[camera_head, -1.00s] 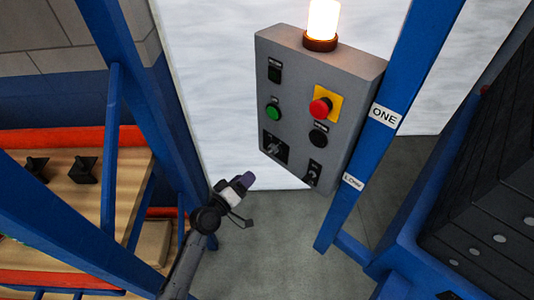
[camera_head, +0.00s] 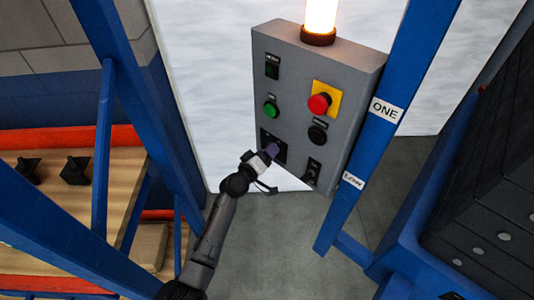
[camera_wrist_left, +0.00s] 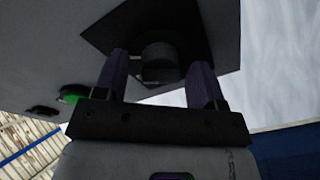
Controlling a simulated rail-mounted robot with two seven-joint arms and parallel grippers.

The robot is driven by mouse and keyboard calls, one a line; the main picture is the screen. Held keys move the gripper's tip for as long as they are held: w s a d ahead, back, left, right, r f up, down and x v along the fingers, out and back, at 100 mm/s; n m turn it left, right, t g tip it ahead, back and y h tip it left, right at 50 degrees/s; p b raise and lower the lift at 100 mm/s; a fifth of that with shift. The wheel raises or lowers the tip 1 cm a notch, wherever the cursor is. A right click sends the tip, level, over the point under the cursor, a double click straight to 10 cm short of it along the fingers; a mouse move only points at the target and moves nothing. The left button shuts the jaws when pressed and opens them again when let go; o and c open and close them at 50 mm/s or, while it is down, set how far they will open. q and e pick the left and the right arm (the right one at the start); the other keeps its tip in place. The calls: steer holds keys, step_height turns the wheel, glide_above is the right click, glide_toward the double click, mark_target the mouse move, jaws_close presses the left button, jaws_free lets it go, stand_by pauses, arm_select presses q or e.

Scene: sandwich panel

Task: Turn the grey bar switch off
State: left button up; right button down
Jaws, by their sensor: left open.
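The grey control box (camera_head: 290,85) hangs in the middle of the head view. The bar switch sits on a black square plate at its lower left, and my left gripper (camera_head: 271,150) covers most of it in that view. In the left wrist view the switch's dark round knob with its bar (camera_wrist_left: 159,60) lies between the two purple fingers. The fingers are open, one on each side of it; I cannot tell whether they touch it. My right gripper is not in view.
A green button (camera_head: 270,110), a red emergency button (camera_head: 320,103), a black knob (camera_head: 317,133) and a small lower-right switch (camera_head: 313,172) share the panel. A lit lamp (camera_head: 321,14) stands on top. Blue posts (camera_head: 372,115) flank the box.

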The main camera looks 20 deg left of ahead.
arm_select(q)
steer(key=shift+w, duration=0.1)
steer(key=c, duration=0.9)
steer(key=shift+r, duration=0.1)
steer(key=shift+r+n+p, duration=0.2)
steer(key=shift+n+p, duration=0.75)
steer(key=shift+n, duration=0.15)
steer(key=n+p, duration=0.1)
steer(key=n, duration=0.1)
steer(key=shift+r+n+g+p, duration=0.1)
steer(key=shift+n+g+p, duration=0.2)
steer(key=shift+p, duration=0.05)
steer(key=n+p, duration=0.2)
steer(key=n, duration=0.1)
steer(key=shift+w+n+g+h, duration=0.1)
steer(key=shift+n+g+h, duration=0.2)
steer(key=shift+n, duration=0.1)
steer(key=shift+n+p, duration=0.8)
steer(key=shift+n, duration=0.4)
